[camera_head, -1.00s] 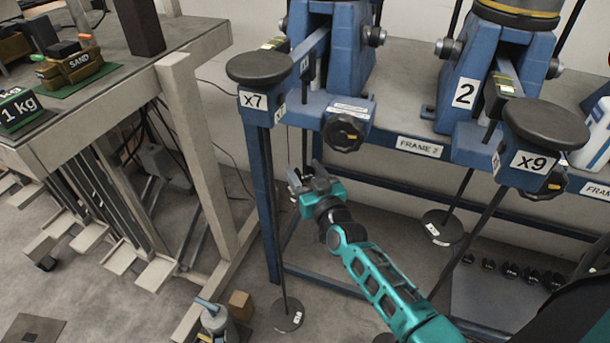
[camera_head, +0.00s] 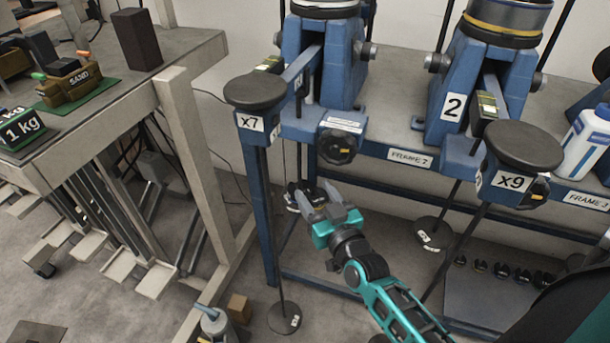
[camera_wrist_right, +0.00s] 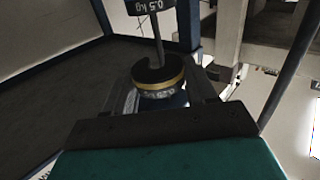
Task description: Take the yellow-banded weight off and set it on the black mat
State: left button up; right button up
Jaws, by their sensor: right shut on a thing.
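My right gripper (camera_head: 333,200) is low in front of the blue frame, under the left black pan marked x7 (camera_head: 255,90). The right wrist view shows the yellow-banded weight (camera_wrist_right: 158,86), a dark slotted disc with a pale underside, between its fingers (camera_wrist_right: 163,100). The gripper is shut on it. A thin rod meets the weight at its slot; I cannot tell whether it is clear of the rod. A dark block marked 0.5 kg (camera_wrist_right: 150,5) is on the same rod. I cannot make out the black mat surely. My left gripper is not in view.
A dark panel (camera_head: 478,308) with several small black weights lies low right. A hanger disc (camera_head: 285,318) is near the floor, another (camera_head: 432,233) right of the gripper. A grey table (camera_head: 190,40) stands left. The blue frame's post (camera_head: 264,210) is close left of the gripper.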

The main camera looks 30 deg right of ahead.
pick_arm(q)
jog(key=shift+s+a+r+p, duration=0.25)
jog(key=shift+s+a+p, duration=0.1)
jog(key=shift+p, duration=0.3)
pick_arm(e)
jog(key=s, duration=1)
jog(key=shift+a+r, duration=0.2)
jog(key=shift+a, duration=0.05)
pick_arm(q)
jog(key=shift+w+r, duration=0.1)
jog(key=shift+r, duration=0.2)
pick_arm(e)
jog(key=shift+r, duration=0.15)
pick_arm(q)
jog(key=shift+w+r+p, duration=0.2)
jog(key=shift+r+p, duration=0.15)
jog(key=shift+p, duration=0.1)
pick_arm(e)
jog(key=shift+r, duration=0.1)
pick_arm(q)
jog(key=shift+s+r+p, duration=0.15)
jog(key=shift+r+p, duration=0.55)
jog(key=shift+p, duration=0.1)
pick_arm(e)
jog(key=shift+s+a, duration=0.15)
jog(key=shift+s, duration=2.75)
